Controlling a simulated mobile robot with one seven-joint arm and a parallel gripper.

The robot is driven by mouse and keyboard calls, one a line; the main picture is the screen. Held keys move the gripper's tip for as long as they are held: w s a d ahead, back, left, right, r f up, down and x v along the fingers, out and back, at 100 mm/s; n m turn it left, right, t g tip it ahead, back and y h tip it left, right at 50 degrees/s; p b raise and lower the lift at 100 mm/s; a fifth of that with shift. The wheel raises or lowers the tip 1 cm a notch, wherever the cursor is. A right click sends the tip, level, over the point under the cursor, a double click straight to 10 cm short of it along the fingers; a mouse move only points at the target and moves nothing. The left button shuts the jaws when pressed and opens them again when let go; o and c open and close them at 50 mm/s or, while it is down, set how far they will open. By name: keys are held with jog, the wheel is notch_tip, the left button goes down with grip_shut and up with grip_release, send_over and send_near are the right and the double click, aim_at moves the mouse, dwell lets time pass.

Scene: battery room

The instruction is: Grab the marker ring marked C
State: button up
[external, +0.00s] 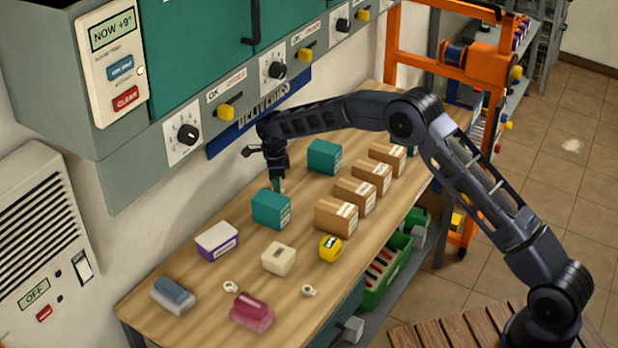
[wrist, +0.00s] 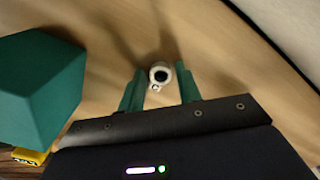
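A small white marker ring (wrist: 160,72) with a dark centre and a small tab lies on the wooden table, seen between my fingertips in the wrist view. No letter can be read on it. My gripper (wrist: 159,82) is open, with its two green fingers apart on either side of the ring and not visibly touching it. In the external view my gripper (external: 277,184) points down behind a green box, which hides the ring there. Two other small white rings, (external: 231,287) and (external: 309,291), lie near the table's front end; their letters are unreadable.
The green box (external: 271,210) stands close to my gripper and also fills the left of the wrist view (wrist: 38,85). Another green box (external: 324,157) and several brown cartons (external: 336,217) stand to the right. A wall with a control panel (external: 185,137) runs along the back.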

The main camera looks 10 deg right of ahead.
jog(key=c, duration=0.6)
jog(key=shift+r, duration=0.15)
